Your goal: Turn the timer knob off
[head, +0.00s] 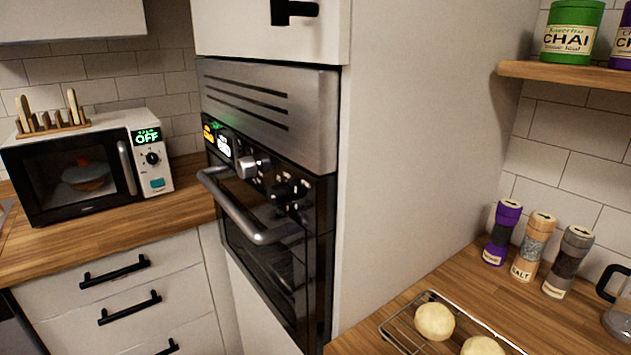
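A built-in oven stands in a tall white cabinet at the centre, with a steel vent panel (270,100) above a black control strip. On the strip are a silver knob (248,166) and a black knob (288,190) to its right. A lit orange label (208,133) and a lit white label (224,146) show at the strip's left end. I cannot read which oven knob is the timer. A microwave (80,170) at the left has a black knob (152,158) under a display (147,136) reading OFF. Neither of my grippers is in view.
The oven door's bar handle (245,217) sticks out below the knobs. A white drawer unit (125,300) stands at the left. On the right counter are a wire rack (395,332) with dough balls, spice shakers (535,248) and a glass jug (618,310).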

